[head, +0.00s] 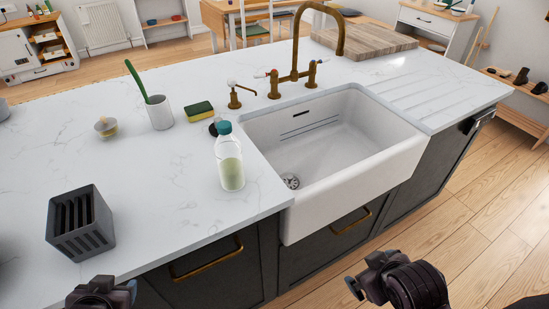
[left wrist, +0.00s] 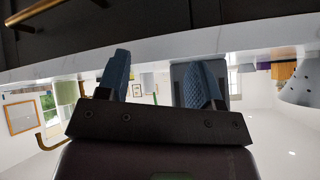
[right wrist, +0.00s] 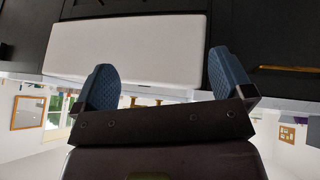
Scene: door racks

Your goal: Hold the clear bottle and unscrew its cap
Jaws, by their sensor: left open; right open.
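The clear bottle (head: 229,160) stands upright on the white countertop, just left of the sink. It has a teal cap (head: 224,128) and pale green liquid inside. Its green lower part also seems to show in the upside-down left wrist view (left wrist: 68,92). My left gripper (head: 101,292) is low at the counter's front edge, left of the bottle and apart from it. Its fingers are open and empty in the left wrist view (left wrist: 160,82). My right gripper (head: 372,274) is in front of the sink, right of the bottle. Its fingers are open and empty in the right wrist view (right wrist: 162,78).
The white sink (head: 335,140) and brass tap (head: 297,73) are right of the bottle. A sponge (head: 199,111), a cup with a green brush (head: 159,112) and a small jar (head: 106,127) stand behind it. A grey slotted block (head: 80,224) is at left. Counter between block and bottle is clear.

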